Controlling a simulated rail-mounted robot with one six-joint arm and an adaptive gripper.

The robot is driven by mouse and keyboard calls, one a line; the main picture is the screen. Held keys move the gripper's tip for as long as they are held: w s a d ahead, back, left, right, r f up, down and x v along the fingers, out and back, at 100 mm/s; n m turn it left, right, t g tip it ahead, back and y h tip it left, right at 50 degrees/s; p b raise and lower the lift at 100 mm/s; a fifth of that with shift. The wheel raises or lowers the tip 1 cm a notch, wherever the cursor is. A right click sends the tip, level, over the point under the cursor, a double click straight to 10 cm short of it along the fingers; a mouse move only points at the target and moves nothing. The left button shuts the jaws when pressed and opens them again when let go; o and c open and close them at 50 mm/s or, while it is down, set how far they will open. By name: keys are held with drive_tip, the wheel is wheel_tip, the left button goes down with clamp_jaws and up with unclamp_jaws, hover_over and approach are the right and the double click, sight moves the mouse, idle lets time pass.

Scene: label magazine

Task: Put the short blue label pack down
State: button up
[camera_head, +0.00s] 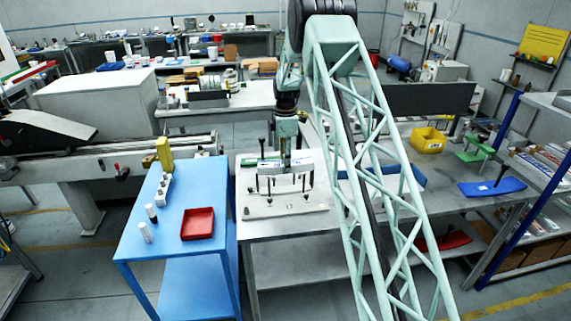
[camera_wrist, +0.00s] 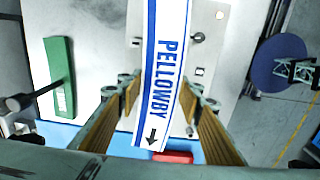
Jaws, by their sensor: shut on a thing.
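A white label pack with blue edge stripes, the word PELLOWBY and a black arrow (camera_wrist: 165,70) lies between the tan-lined jaws of my gripper (camera_wrist: 160,98) in the wrist view. My gripper is shut on it. In the head view my gripper (camera_head: 287,160) is over the pale fixture plate (camera_head: 285,207) on the grey bench. The pack shows there as a white strip (camera_head: 307,158) beside it, partly hidden. Whether the pack touches anything below cannot be told.
A green block (camera_wrist: 60,75) lies left of the pack in the wrist view. Black-topped pins (camera_head: 262,145) stand up around the plate. A blue table (camera_head: 185,255) with a red tray (camera_head: 198,224) and small bottles stands to the left. A yellow bin (camera_head: 428,140) is at right.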

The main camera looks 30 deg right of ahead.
drive_tip(key=shift+f, duration=0.45)
drive_tip(key=o, duration=1.1)
drive_tip(key=shift+r, duration=0.1)
drive_tip(key=shift+r, duration=0.55)
wheel_tip(320, 180, up, 12)
drive_tip(key=shift+b, duration=0.4)
